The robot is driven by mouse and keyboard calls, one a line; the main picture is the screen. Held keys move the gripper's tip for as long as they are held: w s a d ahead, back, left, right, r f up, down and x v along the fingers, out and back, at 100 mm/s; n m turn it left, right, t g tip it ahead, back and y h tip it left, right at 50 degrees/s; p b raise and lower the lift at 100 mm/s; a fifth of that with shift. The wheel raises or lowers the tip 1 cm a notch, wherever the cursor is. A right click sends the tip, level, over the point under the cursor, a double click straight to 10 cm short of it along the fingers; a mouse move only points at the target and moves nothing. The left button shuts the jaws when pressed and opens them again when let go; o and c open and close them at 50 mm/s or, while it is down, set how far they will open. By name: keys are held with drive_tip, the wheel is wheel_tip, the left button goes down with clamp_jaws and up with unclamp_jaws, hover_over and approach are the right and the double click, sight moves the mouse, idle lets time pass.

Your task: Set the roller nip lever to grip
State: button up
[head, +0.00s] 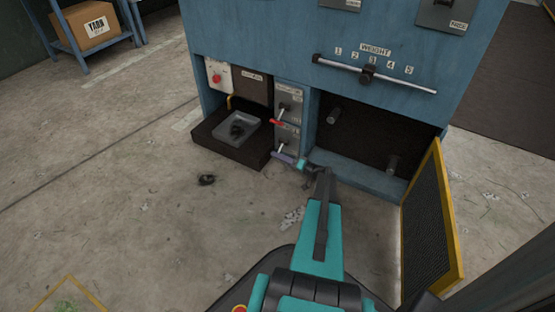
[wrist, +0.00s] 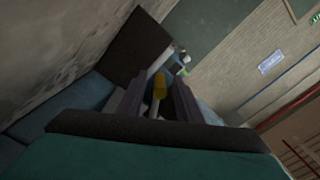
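On the front of the blue machine, two small grey lever plates stand one above the other. The upper plate (head: 289,103) has a lever with a red handle (head: 277,122). The lower plate (head: 287,137) has a lever whose end is hidden by my gripper. Their labels are too small to read, so I cannot tell which is the roller nip lever. My gripper (head: 284,158) is in front of the lower plate. In the wrist view a yellow knob (wrist: 160,85) on a pale shaft lies between its fingers (wrist: 159,103), with gaps beside it; the gripper looks open.
A weight bar (head: 400,82) with a slider near 3 crosses the machine above an open bay. A yellow-framed mesh guard (head: 430,225) stands open at the right. A grey tray (head: 238,131) sits on a dark ledge at the left. The floor in front is mostly clear.

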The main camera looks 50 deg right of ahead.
drive_tip(key=shift+w, duration=0.2)
clamp_jaws()
drive_tip(key=shift+a, duration=0.35)
drive_tip(key=shift+d, duration=0.15)
drive_tip(key=shift+w, duration=0.1)
drive_tip(key=shift+r, duration=0.15)
